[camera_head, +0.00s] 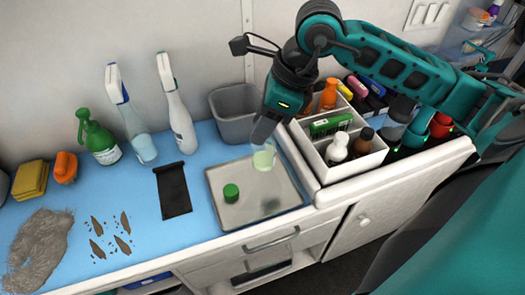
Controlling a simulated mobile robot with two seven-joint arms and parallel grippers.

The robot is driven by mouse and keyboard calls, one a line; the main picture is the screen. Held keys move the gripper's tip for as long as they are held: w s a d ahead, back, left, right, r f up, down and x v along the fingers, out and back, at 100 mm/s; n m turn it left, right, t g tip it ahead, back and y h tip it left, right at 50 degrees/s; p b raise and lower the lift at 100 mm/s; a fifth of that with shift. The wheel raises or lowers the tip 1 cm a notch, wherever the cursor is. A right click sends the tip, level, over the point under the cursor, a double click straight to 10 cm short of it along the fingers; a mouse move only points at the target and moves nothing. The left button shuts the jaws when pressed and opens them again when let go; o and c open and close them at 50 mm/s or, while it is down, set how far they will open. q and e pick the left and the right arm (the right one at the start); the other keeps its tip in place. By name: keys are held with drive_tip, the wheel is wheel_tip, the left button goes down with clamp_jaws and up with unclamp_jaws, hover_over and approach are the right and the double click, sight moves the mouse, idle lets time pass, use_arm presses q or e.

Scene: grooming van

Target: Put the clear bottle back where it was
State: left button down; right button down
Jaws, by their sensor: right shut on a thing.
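The clear bottle (263,159), with pale green content, hangs upright from my right gripper (265,131). My right gripper is shut on its upper part and hides the top. The bottle appears to be above the grey tray (222,213), where a dark round shadow falls in front of it. A green round cap or lid (231,193) lies on the tray, left of the bottle. My left gripper is not in view.
A white divided caddy (347,171) with bottles and boxes stands right of the tray. A grey bin (234,128) is behind it. Several spray bottles stand along the wall. A black strip (173,190) and grey fur (38,250) lie on the blue counter.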

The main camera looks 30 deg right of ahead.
sight(263, 150)
wheel_tip(263, 150, down, 8)
drive_tip(key=shift+r, duration=0.2)
drive_tip(key=c, duration=0.7)
unclamp_jaws()
drive_tip(key=shift+o, duration=0.2)
drive_tip(key=shift+r, duration=0.1)
drive_tip(key=v, duration=1.2)
